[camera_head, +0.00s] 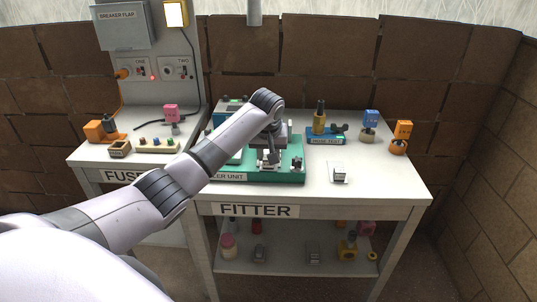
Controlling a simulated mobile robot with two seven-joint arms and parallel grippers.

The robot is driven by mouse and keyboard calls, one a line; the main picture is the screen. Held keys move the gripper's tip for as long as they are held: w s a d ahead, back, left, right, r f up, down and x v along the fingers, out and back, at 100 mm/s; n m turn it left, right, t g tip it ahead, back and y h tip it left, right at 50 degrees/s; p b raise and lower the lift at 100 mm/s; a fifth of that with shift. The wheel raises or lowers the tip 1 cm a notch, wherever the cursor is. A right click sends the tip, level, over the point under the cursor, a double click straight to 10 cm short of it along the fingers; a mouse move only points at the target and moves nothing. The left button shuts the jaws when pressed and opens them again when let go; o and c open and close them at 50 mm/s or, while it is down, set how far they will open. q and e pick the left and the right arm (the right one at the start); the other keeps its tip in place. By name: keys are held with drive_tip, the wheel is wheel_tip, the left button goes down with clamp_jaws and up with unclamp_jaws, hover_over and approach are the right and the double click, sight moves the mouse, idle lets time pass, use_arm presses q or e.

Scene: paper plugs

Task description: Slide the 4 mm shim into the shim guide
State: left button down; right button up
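My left arm reaches in from the left over the fitter bench, and its gripper (268,160) points down over the green unit (255,177). The gripper's fingers are small and dark against the parts behind them, so I cannot tell whether they are open, shut or holding something. The unit's label is partly covered by my arm and ends in "ER UNIT". A small dark metal fitting (297,164) stands on its right end. I cannot make out which part is the shim guide, nor pick out the 4 mm shim. My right gripper is not in view.
A small grey-white piece (338,172) lies right of the unit. A blue tray (325,140) with a yellow bottle-like part (319,117) stands behind. Blue (371,119) and orange (403,130) blocks sit on round stands at right. The front right bench top is clear.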

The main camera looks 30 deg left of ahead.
use_arm(q)
drive_tip(key=shift+w+a+f, duration=0.1)
drive_tip(key=shift+a+f, duration=0.1)
drive_tip(key=shift+f, duration=0.05)
drive_tip(key=c, duration=0.7)
unclamp_jaws()
drive_tip(key=shift+w+f, duration=0.1)
drive_tip(key=shift+w, duration=0.05)
drive_tip(key=shift+r, duration=0.2)
drive_tip(key=shift+r, duration=0.2)
drive_tip(key=shift+v, duration=3.3)
